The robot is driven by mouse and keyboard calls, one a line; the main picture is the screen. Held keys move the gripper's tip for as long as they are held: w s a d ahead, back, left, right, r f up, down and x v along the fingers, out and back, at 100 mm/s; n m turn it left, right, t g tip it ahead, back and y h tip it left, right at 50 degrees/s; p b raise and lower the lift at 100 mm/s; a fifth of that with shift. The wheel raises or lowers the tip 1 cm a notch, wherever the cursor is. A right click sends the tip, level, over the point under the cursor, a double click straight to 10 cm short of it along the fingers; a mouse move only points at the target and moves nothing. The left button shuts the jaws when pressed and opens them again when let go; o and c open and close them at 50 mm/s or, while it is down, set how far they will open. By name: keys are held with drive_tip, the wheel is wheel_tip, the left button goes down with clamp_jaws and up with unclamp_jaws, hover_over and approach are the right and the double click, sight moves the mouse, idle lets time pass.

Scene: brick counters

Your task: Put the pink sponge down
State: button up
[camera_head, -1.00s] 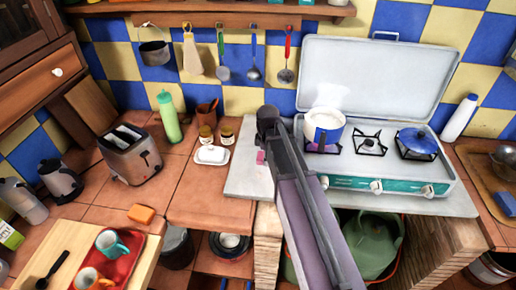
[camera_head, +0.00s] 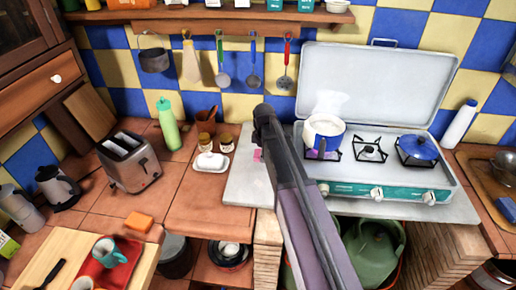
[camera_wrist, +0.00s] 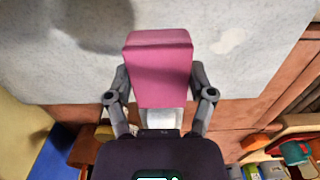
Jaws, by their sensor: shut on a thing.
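The pink sponge (camera_wrist: 160,70) is held between the two fingers of my gripper (camera_wrist: 160,95) in the wrist view. My gripper is shut on it. Behind it in that view lies the pale stone slab (camera_wrist: 250,50). In the head view only a small pink part of the sponge (camera_head: 257,155) shows left of my arm, over the left part of the slab (camera_head: 245,185). My arm hides most of the sponge and the fingers there. I cannot tell whether the sponge touches the slab.
The gas stove (camera_head: 385,188) with a white-and-blue pot (camera_head: 325,137) and a blue pan (camera_head: 417,147) stands to the right. A white butter dish (camera_head: 211,162) and small jars (camera_head: 226,142) stand to the left. Utensils hang on the wall behind. Tiled counter left of the slab is partly bare.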

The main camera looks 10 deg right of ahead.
drive_tip(key=w, duration=0.8)
drive_tip(key=shift+d+f+b, duration=0.1)
drive_tip(key=shift+f+b, duration=0.2)
drive_tip(key=shift+f, duration=0.1)
drive_tip(key=shift+w, duration=0.65)
drive_tip(key=shift+w+f+b, duration=0.1)
drive_tip(key=shift+f+b, duration=0.25)
drive_tip(key=shift+b, duration=0.05)
wheel_tip(320, 180, down, 3)
drive_tip(key=b, duration=0.3)
drive_tip(key=shift+f, duration=0.1)
drive_tip(key=o, duration=1)
drive_tip(key=shift+c, duration=0.2)
